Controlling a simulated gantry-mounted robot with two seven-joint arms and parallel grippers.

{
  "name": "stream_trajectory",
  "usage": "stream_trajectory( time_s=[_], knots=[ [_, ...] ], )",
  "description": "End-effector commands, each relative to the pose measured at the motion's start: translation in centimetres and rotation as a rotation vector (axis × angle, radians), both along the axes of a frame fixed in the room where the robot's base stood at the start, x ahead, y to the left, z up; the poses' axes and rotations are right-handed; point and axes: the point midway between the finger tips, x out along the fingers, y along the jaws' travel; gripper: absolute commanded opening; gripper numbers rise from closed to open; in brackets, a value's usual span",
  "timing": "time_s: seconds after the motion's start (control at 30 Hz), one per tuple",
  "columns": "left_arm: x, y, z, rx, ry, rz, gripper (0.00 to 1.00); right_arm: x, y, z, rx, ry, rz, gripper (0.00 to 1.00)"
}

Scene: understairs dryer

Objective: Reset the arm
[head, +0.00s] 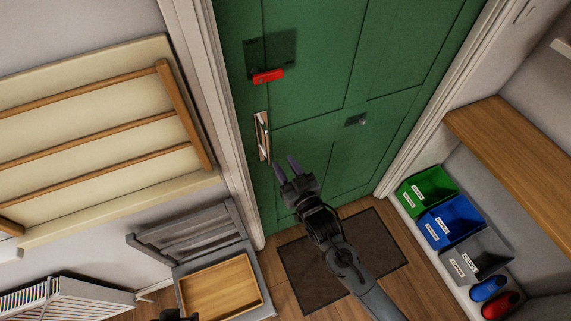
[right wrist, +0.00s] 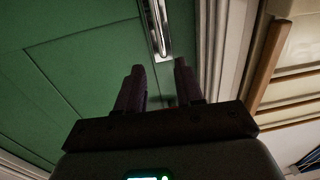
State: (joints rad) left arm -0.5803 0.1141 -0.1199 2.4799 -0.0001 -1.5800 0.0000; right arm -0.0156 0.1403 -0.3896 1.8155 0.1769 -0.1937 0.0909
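My right gripper (head: 284,170) is in front of the green door (head: 310,60), just below and right of the silver door handle (head: 262,136). Its two fingers are apart with nothing between them. In the right wrist view the open fingers (right wrist: 160,80) point toward the lower end of the handle (right wrist: 160,30). I cannot tell from these views whether a fingertip touches the door. A small dark part at the bottom edge of the head view may belong to my left arm; the left gripper's fingers do not show.
A red latch (head: 268,76) sits above the handle. Green (head: 428,188), blue (head: 450,218) and grey bins (head: 478,256) and a wooden bench (head: 520,150) are right. A dark mat (head: 300,270) lies before the door.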

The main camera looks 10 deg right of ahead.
Motion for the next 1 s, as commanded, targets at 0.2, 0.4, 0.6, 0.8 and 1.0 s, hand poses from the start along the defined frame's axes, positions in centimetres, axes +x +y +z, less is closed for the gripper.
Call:
stream_trajectory(
  time_s=[0.2,0.4,0.6,0.8,1.0],
  knots=[
    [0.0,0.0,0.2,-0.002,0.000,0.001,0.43,-0.3,0.0,-0.3,0.000,0.010,0.000,0.36],
    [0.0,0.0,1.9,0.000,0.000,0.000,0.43,-3.5,-0.7,-3.4,0.005,0.101,-0.014,0.36],
    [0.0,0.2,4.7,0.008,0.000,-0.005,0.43,-9.8,-3.6,-3.5,0.021,0.266,-0.058,0.36],
    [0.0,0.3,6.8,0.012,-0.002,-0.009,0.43,-17.6,-7.0,-3.3,-0.049,0.617,-0.089,0.36],
    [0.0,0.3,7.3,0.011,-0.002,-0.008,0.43,-23.9,-9.5,-2.0,-0.149,0.918,-0.094,0.36]
  ],
)
